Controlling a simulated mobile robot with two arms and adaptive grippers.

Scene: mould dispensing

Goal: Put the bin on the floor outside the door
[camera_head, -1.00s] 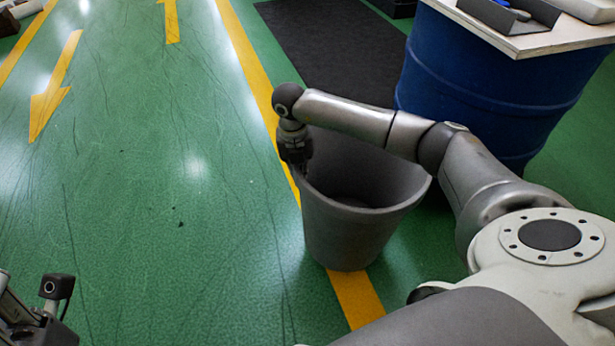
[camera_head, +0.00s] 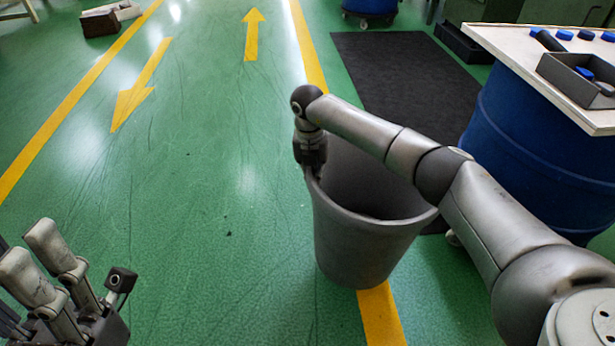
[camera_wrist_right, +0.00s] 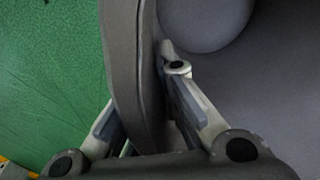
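The bin (camera_head: 365,240) is a grey, round, open-topped tub, upright beside the blue barrel and over the yellow floor line. I cannot tell whether its base touches the floor. My right gripper (camera_head: 312,165) points down at the bin's left rim. No door shows in either view.
A blue barrel (camera_head: 525,150) with a board top (camera_head: 500,45) stands at the right, bearing a grey tray (camera_head: 580,75). A dark mat (camera_head: 400,75) lies behind the bin. A box (camera_head: 100,22) lies at the far left.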

